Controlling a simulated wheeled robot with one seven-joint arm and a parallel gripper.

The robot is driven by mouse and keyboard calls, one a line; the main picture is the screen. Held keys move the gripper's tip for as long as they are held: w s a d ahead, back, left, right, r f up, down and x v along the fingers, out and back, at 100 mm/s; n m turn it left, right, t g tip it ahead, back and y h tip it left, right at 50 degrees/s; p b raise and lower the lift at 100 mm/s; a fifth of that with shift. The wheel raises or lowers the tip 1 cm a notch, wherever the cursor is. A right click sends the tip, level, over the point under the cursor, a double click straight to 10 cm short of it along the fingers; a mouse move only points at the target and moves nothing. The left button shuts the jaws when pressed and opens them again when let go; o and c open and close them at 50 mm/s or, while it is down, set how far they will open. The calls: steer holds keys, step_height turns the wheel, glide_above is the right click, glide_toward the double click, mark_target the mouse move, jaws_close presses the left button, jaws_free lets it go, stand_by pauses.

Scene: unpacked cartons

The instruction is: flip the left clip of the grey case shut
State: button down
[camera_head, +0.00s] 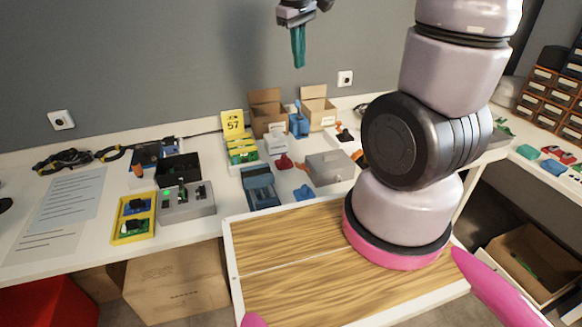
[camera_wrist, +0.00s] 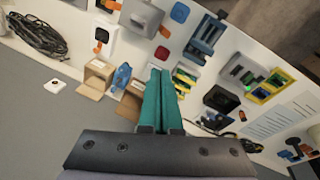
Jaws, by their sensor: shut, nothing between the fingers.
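The grey case (camera_head: 330,168) stands on the white table, right of the middle in the camera_head view, with its lid down. It also shows at the top of the wrist view (camera_wrist: 140,16), upside down and partly cut off. A small orange part (camera_wrist: 165,31) shows beside it there; I cannot tell whether it is a clip. The state of the left clip is too small to make out. My gripper (camera_head: 298,62) has teal fingers, held together with nothing between them. It hangs high above the back of the table, well apart from the case. The fingers also show in the wrist view (camera_wrist: 159,75).
Two open cartons (camera_head: 266,108) stand behind the case, with a blue object (camera_head: 298,122) between them. A red object (camera_head: 284,162) and a blue-grey tool-like item (camera_head: 260,187) lie to its left. My arm covers the table to its right. The air around the gripper is free.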

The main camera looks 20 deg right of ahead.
mark_target(303, 167)
steer(key=w+a+f+n+h, duration=0.1)
steer(key=f+n, duration=0.3)
steer(key=f, duration=0.6)
steer(key=w+a+f+n+g+h, duration=0.1)
steer(key=a+f+n, duration=0.3)
steer(key=f, duration=0.7)
steer(key=w+a+f+n+h, duration=0.2)
steer(key=f+n, duration=0.4)
steer(key=f, duration=0.4)
steer(key=shift+w+a+f+g+h, duration=0.35)
steer(key=shift+w+a+g, duration=0.1)
steer(key=shift+w, duration=0.35)
steer(key=x, duration=1)
steer(key=shift+f, duration=0.15)
steer(key=shift+d+r, duration=0.4)
steer(key=shift+r, duration=0.2)
steer(key=shift+d+r, duration=0.45)
steer(key=shift+r, duration=0.15)
steer(key=shift+d+r, duration=0.4)
steer(key=shift+r, duration=0.1)
steer(key=shift+w+d+r, duration=0.1)
